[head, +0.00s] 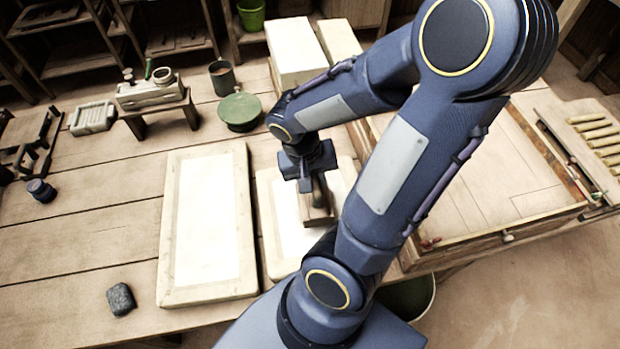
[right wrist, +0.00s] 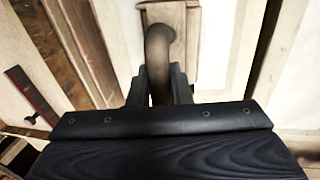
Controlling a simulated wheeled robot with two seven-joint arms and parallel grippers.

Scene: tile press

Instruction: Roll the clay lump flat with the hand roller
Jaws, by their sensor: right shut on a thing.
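My right gripper (head: 312,180) is shut on the dark curved handle (right wrist: 158,45) of a wooden block-like tool (head: 318,216). The tool's wooden body also shows in the right wrist view (right wrist: 186,75). I cannot tell whether this tool is the hand roller. It is over the right-hand pale board (head: 267,222), which my arm partly hides; I cannot tell whether it touches. A dark grey lump (head: 121,299), perhaps the clay, lies on the table at lower left, apart from the gripper. My left gripper is not in view.
Another framed pale board (head: 174,285) lies left of the tool. A green round disc (head: 239,111), a cup (head: 222,78) and a small bench (head: 160,105) stand behind. A large wooden tray (head: 470,255) is at right. The left table middle is mostly clear.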

